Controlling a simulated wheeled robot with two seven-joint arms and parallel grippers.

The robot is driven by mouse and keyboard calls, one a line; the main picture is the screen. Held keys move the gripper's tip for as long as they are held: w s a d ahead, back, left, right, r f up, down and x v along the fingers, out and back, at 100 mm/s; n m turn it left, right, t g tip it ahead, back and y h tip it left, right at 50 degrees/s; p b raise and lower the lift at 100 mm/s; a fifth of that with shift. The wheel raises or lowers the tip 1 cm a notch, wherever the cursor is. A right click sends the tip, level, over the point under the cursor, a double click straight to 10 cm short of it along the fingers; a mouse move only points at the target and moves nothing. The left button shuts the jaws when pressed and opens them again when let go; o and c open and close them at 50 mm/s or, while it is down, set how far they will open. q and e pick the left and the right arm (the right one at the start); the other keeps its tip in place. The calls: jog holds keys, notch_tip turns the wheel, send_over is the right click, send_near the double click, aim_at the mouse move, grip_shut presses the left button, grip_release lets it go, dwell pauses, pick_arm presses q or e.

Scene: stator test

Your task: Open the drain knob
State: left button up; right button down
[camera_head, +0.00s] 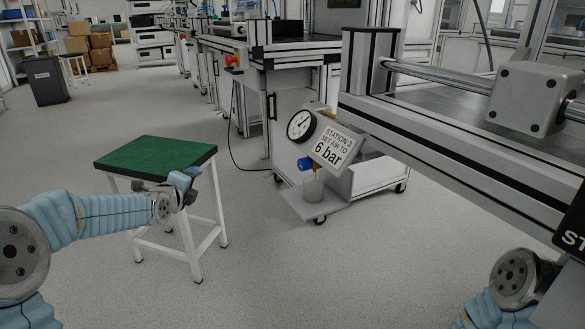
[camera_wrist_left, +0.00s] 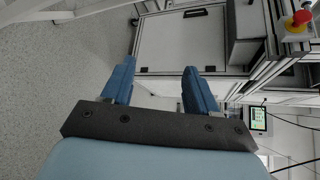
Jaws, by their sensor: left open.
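A small blue knob (camera_head: 305,163) sits below a round pressure gauge (camera_head: 301,125) on the station's lower side, in the middle right of the head view. I take it for the drain knob; its exact setting is too small to tell. A sign reading "6 bar" (camera_head: 331,148) is beside it, and a pale cup-like part (camera_head: 313,188) is below. My left gripper (camera_head: 187,178) is over the right side of the green-topped stool, left of the knob and apart from it. In the left wrist view my left gripper (camera_wrist_left: 159,68) is open, with nothing between its blue fingers. My right gripper is out of view.
The green-topped stool (camera_head: 155,154) stands close beside my left forearm. The workbench frame (camera_head: 440,140) with its metal rail fills the right. A small shelf (camera_head: 318,212) juts out under the cup-like part. The floor between stool and station is clear.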

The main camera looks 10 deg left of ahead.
pick_arm(q)
jog(key=s+d+f+n+g+h, duration=0.2)
jog(key=s+f+n+g, duration=0.15)
jog(key=f+n, duration=0.2)
jog(key=n+h, duration=0.5)
jog(key=h, duration=0.8)
send_near(300, 165)
jog(key=shift+g, duration=0.25)
jog(key=x, duration=0.8)
jog(key=shift+w+d+r+b, duration=0.1)
jog(key=shift+w+d+b, duration=0.1)
jog(key=shift+w+b, duration=0.15)
jog(key=shift+c, duration=0.2)
jog(key=c, duration=1)
